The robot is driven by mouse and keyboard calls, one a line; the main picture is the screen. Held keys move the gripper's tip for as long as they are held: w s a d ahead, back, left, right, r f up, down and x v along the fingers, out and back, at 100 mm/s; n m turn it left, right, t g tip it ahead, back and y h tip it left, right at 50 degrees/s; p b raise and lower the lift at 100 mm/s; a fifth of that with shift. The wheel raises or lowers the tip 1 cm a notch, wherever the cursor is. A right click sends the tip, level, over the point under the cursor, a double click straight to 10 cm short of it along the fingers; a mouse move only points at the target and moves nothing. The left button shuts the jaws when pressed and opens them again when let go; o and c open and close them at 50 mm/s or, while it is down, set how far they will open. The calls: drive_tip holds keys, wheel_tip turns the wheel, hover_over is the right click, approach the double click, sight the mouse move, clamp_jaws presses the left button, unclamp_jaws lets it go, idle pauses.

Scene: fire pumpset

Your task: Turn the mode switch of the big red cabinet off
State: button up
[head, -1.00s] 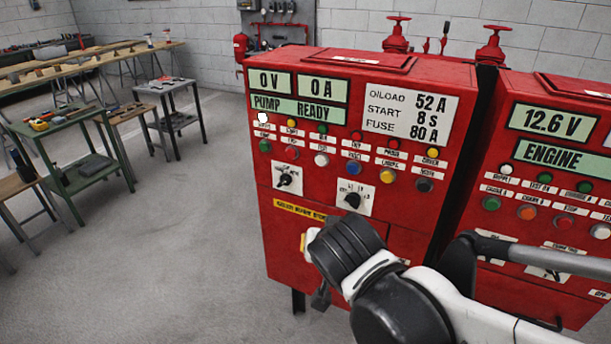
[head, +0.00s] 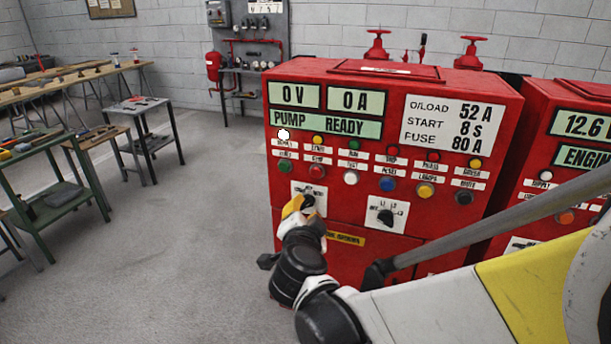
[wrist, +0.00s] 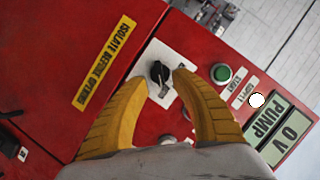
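The big red cabinet (head: 440,215) stands ahead with "PUMP READY" on its display. Two black rotary switches sit on white plates on its front: a left switch (head: 307,201) and a right switch (head: 386,216). The labels are too small to read. My gripper (head: 298,206) is at the left switch and partly covers it. In the wrist view the left switch's black knob (wrist: 158,72) lies between the tips of my open yellow fingers (wrist: 161,79). A gap shows on both sides of the knob; contact cannot be told.
Rows of coloured lamps and buttons (head: 387,184) sit above the switches. A second red cabinet (head: 540,130) stands close on the right. Work tables (head: 140,108) are at the left, with open floor (head: 190,240) between. Red valves (head: 376,45) rise behind the cabinet.

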sight(306, 205)
drive_tip(key=shift+b+x, duration=0.4)
drive_tip(key=shift+x, duration=1.5)
drive_tip(key=shift+d, duration=0.1)
drive_tip(key=shift+s, duration=0.1)
clamp_jaws()
